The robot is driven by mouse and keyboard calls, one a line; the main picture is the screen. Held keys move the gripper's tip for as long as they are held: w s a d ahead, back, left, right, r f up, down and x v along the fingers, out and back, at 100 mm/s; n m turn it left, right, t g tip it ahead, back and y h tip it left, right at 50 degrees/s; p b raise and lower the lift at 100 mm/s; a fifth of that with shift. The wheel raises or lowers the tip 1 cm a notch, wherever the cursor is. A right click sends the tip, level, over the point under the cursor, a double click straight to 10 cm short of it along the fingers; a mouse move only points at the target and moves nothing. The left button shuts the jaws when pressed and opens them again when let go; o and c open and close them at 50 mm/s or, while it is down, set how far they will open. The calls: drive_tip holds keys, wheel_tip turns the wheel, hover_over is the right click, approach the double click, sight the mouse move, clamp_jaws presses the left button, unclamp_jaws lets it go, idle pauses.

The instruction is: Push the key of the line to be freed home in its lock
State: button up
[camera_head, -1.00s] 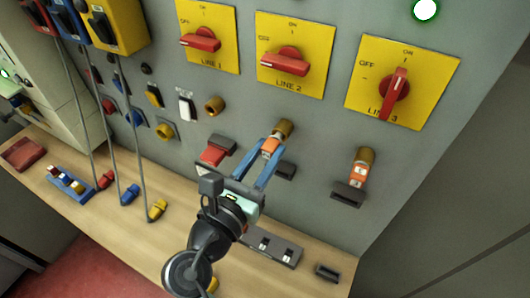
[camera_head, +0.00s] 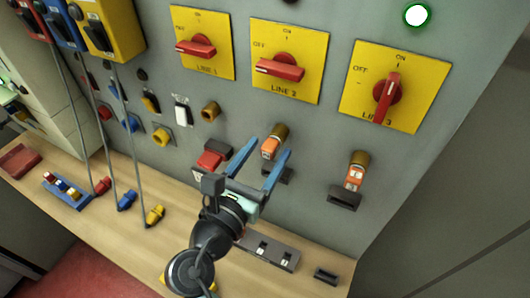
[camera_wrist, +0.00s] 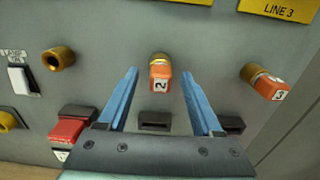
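The orange key marked 2 (camera_head: 270,147) sits in the brass lock (camera_head: 281,131) below the LINE 2 switch (camera_head: 284,71). In the wrist view the same key (camera_wrist: 160,84) is in front of its brass ring, between my fingers and apart from them. My gripper (camera_head: 263,147) is open, one blue finger on each side of the key; the wrist view also shows the open gripper (camera_wrist: 157,72). How deep the key sits is hard to tell. The LINE 2 handle lies across, pointing toward OFF.
An orange key marked 3 (camera_head: 354,178) sits in the lock below LINE 3 (camera_head: 388,92), whose handle stands upright. A brass lock without a key (camera_head: 210,111) is at left. Black holders jut out below the locks, with a red block (camera_head: 210,159) nearby. A green lamp (camera_head: 415,15) glows.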

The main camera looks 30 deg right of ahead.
drive_tip(key=b+v, duration=0.3)
drive_tip(key=v, duration=1)
drive_tip(key=shift+b, duration=0.3)
drive_tip(key=w+a+r+m+t+y, duration=0.1)
drive_tip(key=w+r+m+t+y, duration=0.3)
drive_tip(key=r+m, duration=0.35)
drive_tip(key=w+a+r+m+t+y, duration=0.2)
drive_tip(key=w+r+m+t+y, duration=0.15)
drive_tip(key=w+r+m, duration=0.45)
drive_tip(key=s+a+r+m+t+y, duration=0.1)
drive_tip(key=s+r+m+t+y, duration=0.1)
drive_tip(key=r, duration=0.5)
drive_tip(key=s+a+r+m+t+y, duration=0.1)
drive_tip(key=s+r+m+t+y, duration=0.1)
drive_tip(key=s+r+m+t, duration=0.2)
drive_tip(key=s+a+r+m+t+y+b, duration=0.1)
drive_tip(key=s+r+m+t+y, duration=0.1)
drive_tip(key=r, duration=0.9)
drive_tip(key=s+m+t, duration=0.1)
drive_tip(key=s+m, duration=0.1)
drive_tip(key=s, duration=0.1)
drive_tip(key=shift+y, duration=0.35)
